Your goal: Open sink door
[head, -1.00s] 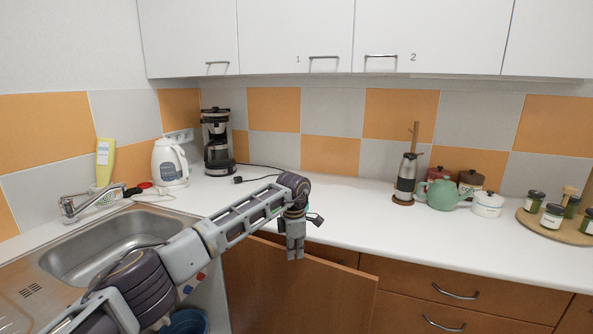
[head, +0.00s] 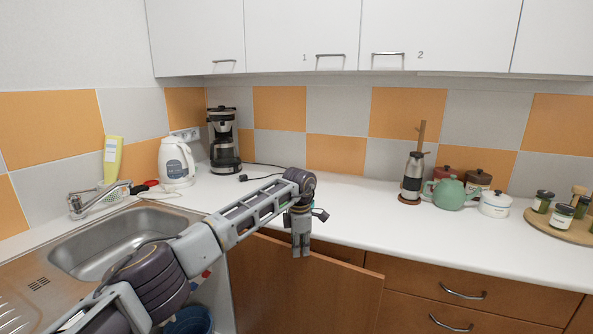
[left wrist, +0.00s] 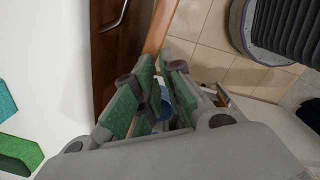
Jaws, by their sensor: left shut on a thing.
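The brown sink door (head: 300,295) stands open, swung out from the cabinet below the counter. Its top edge runs below my left gripper (head: 301,248), which points down at it. In the left wrist view the gripper (left wrist: 160,65) is shut on the top edge of the door (left wrist: 158,28). The exact contact is partly hidden between the fingers. The open cabinet shows to the left of the door, partly covered by my left arm. My right gripper is in neither view.
A blue bucket (head: 188,322) is in the open cabinet. The steel sink (head: 115,240) lies left of my arm. A kettle (head: 176,162) and coffee maker (head: 224,142) stand behind. Closed drawers (head: 465,290) are to the right. The middle of the counter is clear.

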